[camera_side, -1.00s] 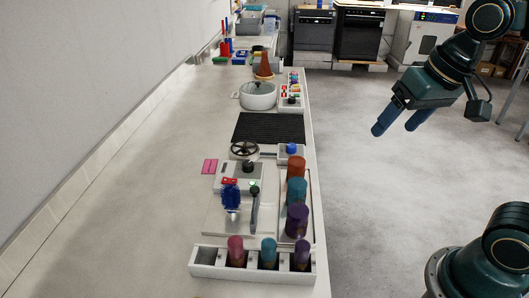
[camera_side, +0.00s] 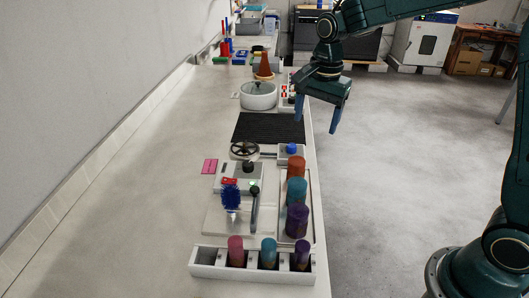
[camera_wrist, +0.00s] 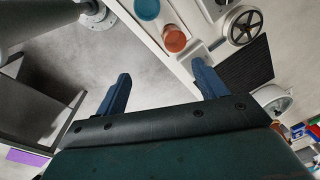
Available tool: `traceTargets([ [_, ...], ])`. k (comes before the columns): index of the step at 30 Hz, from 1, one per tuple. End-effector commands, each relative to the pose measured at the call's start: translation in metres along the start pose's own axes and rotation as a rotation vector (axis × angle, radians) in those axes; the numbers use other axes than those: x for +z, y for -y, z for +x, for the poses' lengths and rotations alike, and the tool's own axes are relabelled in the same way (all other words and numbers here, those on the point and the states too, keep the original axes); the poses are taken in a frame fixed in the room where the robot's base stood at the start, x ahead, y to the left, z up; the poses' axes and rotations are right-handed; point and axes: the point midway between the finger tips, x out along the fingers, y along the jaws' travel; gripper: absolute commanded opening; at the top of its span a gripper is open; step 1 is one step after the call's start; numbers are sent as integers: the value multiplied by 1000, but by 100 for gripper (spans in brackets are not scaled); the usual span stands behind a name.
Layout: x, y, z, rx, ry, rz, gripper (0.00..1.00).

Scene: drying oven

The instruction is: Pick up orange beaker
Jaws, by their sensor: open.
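The orange beaker (camera_side: 296,168) stands upright on a tray at the bench's right edge, the farthest in a row with a teal beaker (camera_side: 296,191) and a purple beaker (camera_side: 297,220). In the wrist view the orange beaker (camera_wrist: 175,40) shows from above, beyond and between my two fingers. My gripper (camera_side: 320,122) is open and empty, with its blue fingers pointing down. It hangs above and beyond the orange beaker, near the bench's right edge. It also shows in the wrist view (camera_wrist: 160,88).
A blue-knobbed box (camera_side: 291,152) and a handwheel (camera_side: 244,149) stand just behind the orange beaker. A black mat (camera_side: 268,128) and a white pot (camera_side: 258,96) lie farther back. Open floor lies right.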

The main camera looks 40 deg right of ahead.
Motion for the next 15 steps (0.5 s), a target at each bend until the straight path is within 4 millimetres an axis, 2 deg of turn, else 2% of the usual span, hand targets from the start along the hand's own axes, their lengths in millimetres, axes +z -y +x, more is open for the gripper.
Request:
traceTargets([
  [1, -3, 8, 11, 18, 5, 43, 71],
  [7, -11, 30, 44, 65, 14, 206, 71],
  [12, -15, 39, 60, 87, 15, 279, 71],
  [15, -15, 40, 62, 91, 15, 296, 71],
])
